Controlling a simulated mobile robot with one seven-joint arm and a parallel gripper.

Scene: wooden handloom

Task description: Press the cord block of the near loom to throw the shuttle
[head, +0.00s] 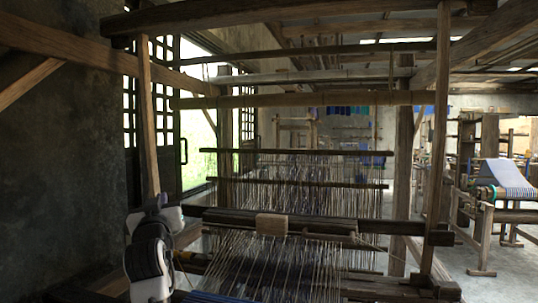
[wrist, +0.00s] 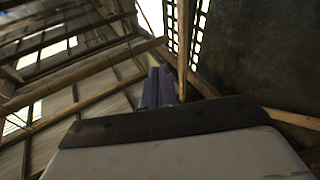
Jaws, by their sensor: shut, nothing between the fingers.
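The near loom (head: 330,240) fills the middle of the head view, a dark wooden frame strung with many pale threads. A pale wooden block (head: 271,224), which looks like the cord block, sits at the middle of its front crossbeam. My gripper shows in the wrist view (wrist: 158,88) with its two grey fingers together, empty, pointing up towards the roof beams and window. In the head view my white and black arm end stands left of the block, near the loom's left post, clearly apart from the block. The fingers are hard to make out there. I cannot see a shuttle.
The left post (head: 146,120) and a slanting beam (head: 65,42) rise close to my arm. The right post (head: 438,140) bounds the loom. Another loom with striped cloth (head: 508,178) stands at the right. Bare floor (head: 508,262) shows at the lower right.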

